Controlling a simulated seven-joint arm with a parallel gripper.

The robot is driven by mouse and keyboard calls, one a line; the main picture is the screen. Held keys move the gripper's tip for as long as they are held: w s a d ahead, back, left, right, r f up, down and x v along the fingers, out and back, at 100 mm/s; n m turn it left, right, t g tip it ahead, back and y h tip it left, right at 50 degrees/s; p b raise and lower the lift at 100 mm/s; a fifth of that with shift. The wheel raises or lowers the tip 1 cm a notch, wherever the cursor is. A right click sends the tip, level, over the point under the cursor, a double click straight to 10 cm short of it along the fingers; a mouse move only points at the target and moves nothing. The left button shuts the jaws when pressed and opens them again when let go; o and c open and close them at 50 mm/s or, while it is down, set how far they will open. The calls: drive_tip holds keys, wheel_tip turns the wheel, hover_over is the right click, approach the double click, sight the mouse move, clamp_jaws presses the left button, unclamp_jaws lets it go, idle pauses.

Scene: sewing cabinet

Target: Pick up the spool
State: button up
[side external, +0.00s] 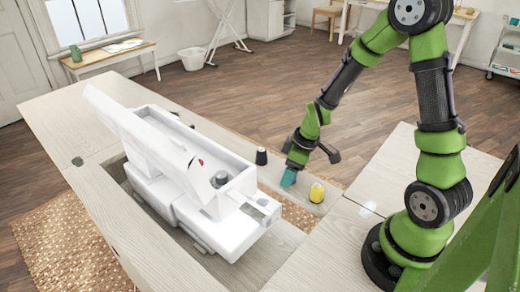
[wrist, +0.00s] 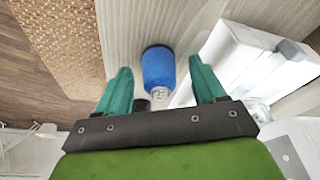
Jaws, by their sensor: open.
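A blue spool-like cylinder (wrist: 158,68) with a dark rim and a pale end lies ahead of my gripper in the wrist view, in line with the gap between the fingers. I cannot pick it out in the side view. My gripper (wrist: 163,88) has two teal fingers spread apart with nothing gripped. In the side view my gripper (side external: 289,178) hangs low over the table, between a dark spool-shaped piece (side external: 261,157) and a yellow one (side external: 317,192). A small black piece (wrist: 142,105) shows partly between the fingers in the wrist view.
The white sewing machine (side external: 190,150) sits in the cabinet opening left of my gripper; it also shows close to one finger in the wrist view (wrist: 228,60). A woven mat (side external: 298,216) lies under the cabinet. The pale tabletop (side external: 60,115) is mostly clear at the far left.

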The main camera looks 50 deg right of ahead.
drive_tip(key=c, duration=1.1)
drive_tip(key=shift+c, duration=0.2)
drive_tip(key=r, duration=0.6)
drive_tip(key=w+r, duration=0.1)
drive_tip(key=r, duration=0.3)
drive_tip(key=shift+a, duration=0.25)
drive_tip(key=w+a+r+n, duration=0.2)
drive_tip(key=w+a, duration=0.2)
drive_tip(key=w+a+r+n, duration=0.2)
drive_tip(key=w+a+r, duration=0.1)
drive_tip(key=w+a, duration=0.1)
drive_tip(key=w+a+r+n+g+y, duration=0.1)
drive_tip(key=w+a+r+n, duration=0.1)
drive_tip(key=w+a, duration=0.2)
drive_tip(key=shift+a+r, duration=0.15)
drive_tip(key=shift+a, duration=0.4)
drive_tip(key=shift+a+r, duration=0.15)
drive_tip(key=shift+a, duration=0.4)
drive_tip(key=shift+a+f, duration=0.15)
drive_tip(key=shift+a, duration=1.45)
drive_tip(key=shift+a+f, duration=0.1)
drive_tip(key=shift+a, duration=1.45)
